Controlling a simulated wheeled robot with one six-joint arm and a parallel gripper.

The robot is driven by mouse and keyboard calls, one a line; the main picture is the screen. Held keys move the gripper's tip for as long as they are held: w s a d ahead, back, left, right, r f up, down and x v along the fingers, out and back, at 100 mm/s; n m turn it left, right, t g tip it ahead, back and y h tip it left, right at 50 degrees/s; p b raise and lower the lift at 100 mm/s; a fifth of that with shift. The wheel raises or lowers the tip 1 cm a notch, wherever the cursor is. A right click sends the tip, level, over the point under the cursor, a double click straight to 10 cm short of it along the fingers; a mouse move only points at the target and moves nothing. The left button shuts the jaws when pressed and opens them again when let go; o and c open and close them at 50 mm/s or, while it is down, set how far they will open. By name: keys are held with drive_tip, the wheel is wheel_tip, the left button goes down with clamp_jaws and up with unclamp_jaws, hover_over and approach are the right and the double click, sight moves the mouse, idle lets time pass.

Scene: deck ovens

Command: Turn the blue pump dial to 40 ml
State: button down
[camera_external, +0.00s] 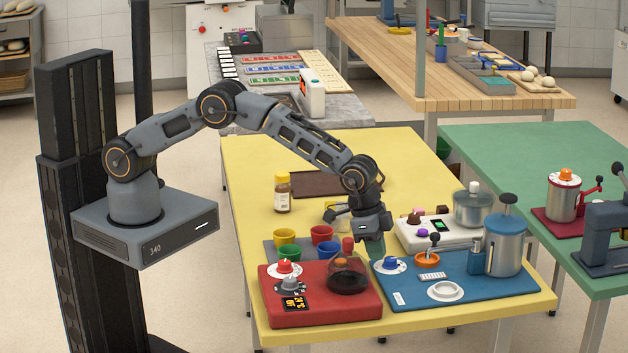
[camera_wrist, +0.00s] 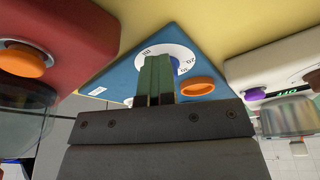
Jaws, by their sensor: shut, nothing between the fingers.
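The blue pump dial (camera_external: 390,263) is a blue knob on a white disc, on the blue board (camera_external: 460,290) near its left corner. In the wrist view the white disc (camera_wrist: 150,50) shows marks at its rim, and a little of the blue knob (camera_wrist: 176,63) shows beside my fingers. The rest of the knob and disc is hidden. My gripper (camera_external: 377,254) points down right at the dial, its fingers shut and empty. They also show in the wrist view (camera_wrist: 158,62), overlapping the dial. I cannot tell whether they touch it, or its setting.
An orange ring (camera_external: 427,259) is just right of the dial. The steel pump vessel (camera_external: 506,250) stands farther right. The red unit (camera_external: 320,300) with a dark glass dome (camera_external: 347,277) is close on the left. A white unit (camera_external: 440,232) stands behind.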

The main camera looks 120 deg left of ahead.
drive_tip(key=shift+s+a+f, duration=0.3)
drive_tip(key=shift+a+f, duration=0.1)
drive_tip(key=shift+f, duration=0.1)
drive_tip(key=shift+s+d+b, duration=0.1)
drive_tip(key=shift+s+b, duration=0.2)
drive_tip(key=shift+b, duration=0.05)
drive_tip(key=shift+w, duration=0.1)
drive_tip(key=shift+r, duration=0.3)
wheel_tip(320, 180, up, 6)
drive_tip(key=p, duration=0.3)
drive_tip(key=shift+w, duration=0.1)
drive_tip(key=shift+d, duration=0.1)
drive_tip(key=shift+p, duration=0.3)
